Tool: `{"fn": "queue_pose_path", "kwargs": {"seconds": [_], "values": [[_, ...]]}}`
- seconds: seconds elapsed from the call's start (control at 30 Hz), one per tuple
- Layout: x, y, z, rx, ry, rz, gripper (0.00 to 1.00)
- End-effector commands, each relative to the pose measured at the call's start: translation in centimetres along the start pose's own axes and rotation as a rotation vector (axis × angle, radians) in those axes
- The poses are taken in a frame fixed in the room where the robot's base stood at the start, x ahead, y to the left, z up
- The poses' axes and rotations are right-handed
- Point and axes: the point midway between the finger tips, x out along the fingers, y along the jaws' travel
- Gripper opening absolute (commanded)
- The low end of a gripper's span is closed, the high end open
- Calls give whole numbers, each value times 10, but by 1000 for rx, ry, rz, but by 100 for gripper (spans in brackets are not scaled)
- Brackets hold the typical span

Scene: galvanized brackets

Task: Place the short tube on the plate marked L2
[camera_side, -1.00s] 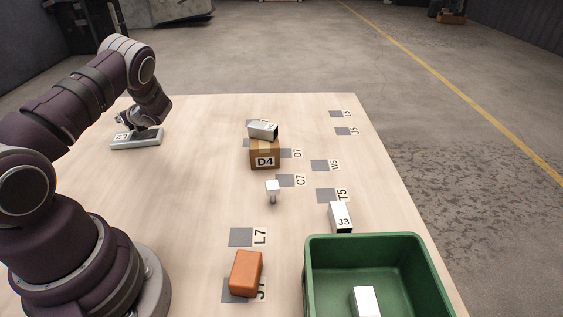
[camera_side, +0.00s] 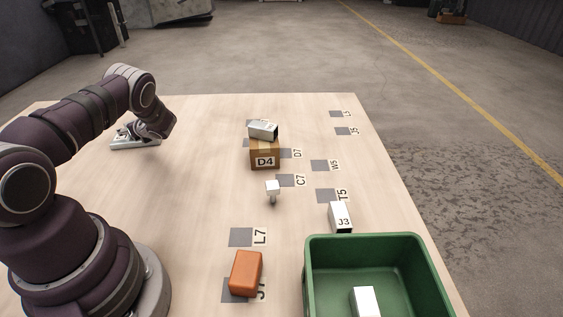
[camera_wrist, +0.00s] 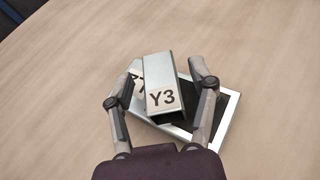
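A short silver tube marked Y3 (camera_wrist: 162,85) shows in the wrist view, lying at an angle over a flat silver plate with a dark inset (camera_wrist: 228,112). The plate's own label is partly hidden by the tube and cannot be read. My gripper (camera_wrist: 163,70) is open, one finger on each side of the tube, with what look like small gaps. In the side view my gripper (camera_side: 128,128) is low over the plate (camera_side: 135,144) at the table's far left; the tube is hard to make out there.
Another silver tube (camera_side: 263,130) lies on the brown D4 box (camera_side: 265,155). A small white post-like part (camera_side: 272,188), a white J3 block (camera_side: 340,217), an orange block (camera_side: 246,271) and a green bin (camera_side: 312,262) stand nearer. The table between plate and box is clear.

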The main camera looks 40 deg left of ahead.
Motion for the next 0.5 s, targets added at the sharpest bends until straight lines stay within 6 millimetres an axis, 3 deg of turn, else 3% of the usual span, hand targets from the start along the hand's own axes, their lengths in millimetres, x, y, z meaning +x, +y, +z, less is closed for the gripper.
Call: {"fn": "queue_pose_path", "kwargs": {"seconds": [0.27, 0.5], "values": [[-5, -1, 2, 1, 1, 0, 58], [-45, -2, 2, 4, 2, -3, 58]]}}
